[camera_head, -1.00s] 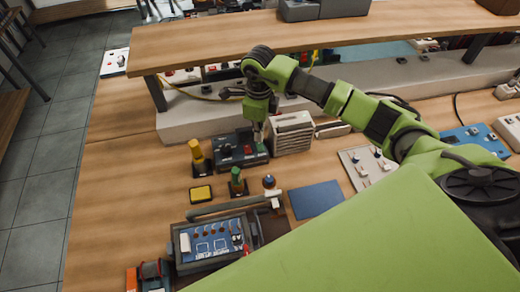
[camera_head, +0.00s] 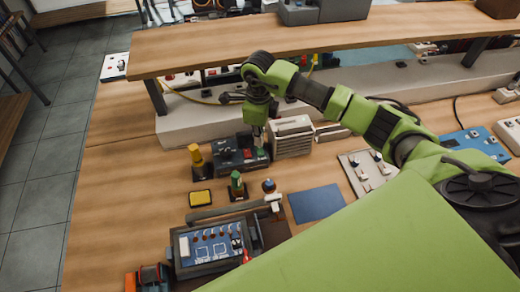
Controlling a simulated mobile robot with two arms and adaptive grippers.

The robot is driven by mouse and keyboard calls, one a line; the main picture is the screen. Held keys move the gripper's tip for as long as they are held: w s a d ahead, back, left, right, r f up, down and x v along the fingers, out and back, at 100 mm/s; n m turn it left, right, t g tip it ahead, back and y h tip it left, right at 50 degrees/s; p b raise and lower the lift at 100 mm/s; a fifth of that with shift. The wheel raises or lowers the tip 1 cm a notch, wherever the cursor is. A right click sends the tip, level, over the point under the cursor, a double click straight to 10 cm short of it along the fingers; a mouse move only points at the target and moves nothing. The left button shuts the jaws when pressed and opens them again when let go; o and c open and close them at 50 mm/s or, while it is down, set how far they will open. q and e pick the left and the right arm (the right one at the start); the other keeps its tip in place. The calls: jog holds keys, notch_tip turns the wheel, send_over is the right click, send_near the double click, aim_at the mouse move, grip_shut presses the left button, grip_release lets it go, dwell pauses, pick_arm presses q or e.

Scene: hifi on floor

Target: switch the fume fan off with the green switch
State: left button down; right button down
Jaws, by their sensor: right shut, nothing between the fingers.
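A dark switch box (camera_head: 228,158) stands on the wooden workbench, left of a pale louvred box (camera_head: 293,144) that looks like the fume fan. A small red part shows on the box's top, with a small green part (camera_head: 261,152) at its right end that looks like the green switch. My right gripper (camera_head: 259,143) is shut and empty, pointing down at the box's right end. It partly hides that end, and I cannot tell whether the fingertips touch the switch. My left gripper is not in view.
A blue panel unit (camera_head: 212,245) is nearer. A wooden shelf (camera_head: 200,52) overhangs behind. A blue mat (camera_head: 316,202) lies to the right.

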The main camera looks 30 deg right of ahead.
aim_at(259, 148)
jog(key=shift+f+b, duration=0.95)
jog(key=shift+f, duration=0.15)
dwell(0.8)
jog(key=shift+r, duration=0.15)
jog(key=shift+r+p, duration=2.05)
jog(key=shift+r, duration=1.35)
